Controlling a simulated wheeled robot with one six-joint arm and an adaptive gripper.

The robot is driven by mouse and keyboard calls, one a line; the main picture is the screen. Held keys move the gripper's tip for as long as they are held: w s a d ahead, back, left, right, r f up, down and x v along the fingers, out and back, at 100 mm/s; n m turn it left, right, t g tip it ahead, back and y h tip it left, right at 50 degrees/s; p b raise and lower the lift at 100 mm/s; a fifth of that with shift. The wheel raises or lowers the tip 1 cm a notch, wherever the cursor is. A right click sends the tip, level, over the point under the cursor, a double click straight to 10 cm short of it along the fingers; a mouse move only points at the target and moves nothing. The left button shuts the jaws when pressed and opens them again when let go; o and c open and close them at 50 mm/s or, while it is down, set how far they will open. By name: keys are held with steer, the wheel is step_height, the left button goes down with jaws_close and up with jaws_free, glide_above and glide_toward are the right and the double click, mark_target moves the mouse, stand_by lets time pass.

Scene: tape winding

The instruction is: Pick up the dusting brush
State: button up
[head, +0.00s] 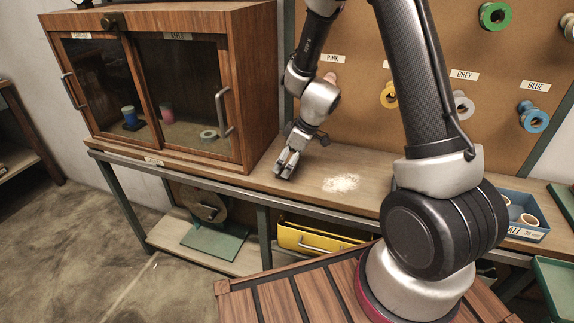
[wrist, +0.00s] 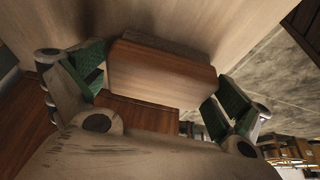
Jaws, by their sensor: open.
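My gripper (head: 287,168) is low over the workbench, just right of the wooden cabinet, with its fingers pointing down. In the wrist view its two green-padded fingers (wrist: 160,90) are spread apart. A brown wooden block, which looks like the dusting brush (wrist: 160,75), lies between them. I see gaps beside it, and the fingers do not look closed on it. Its bristles are not visible. In the head view I cannot make the brush out; the gripper seems to hide it.
White powder (head: 341,183) lies on the bench right of my gripper. The glass-fronted cabinet (head: 165,85) stands close on the left. A pegboard (head: 350,50) with coloured tape reels stands behind. A blue bin (head: 522,232) sits at the right, and a yellow drawer (head: 312,240) is below.

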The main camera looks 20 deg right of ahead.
steer(key=shift+a+f, duration=0.1)
steer(key=shift+f, duration=0.15)
steer(key=c, duration=0.8)
step_height(320, 180, up, 10)
steer(key=shift+r, duration=0.1)
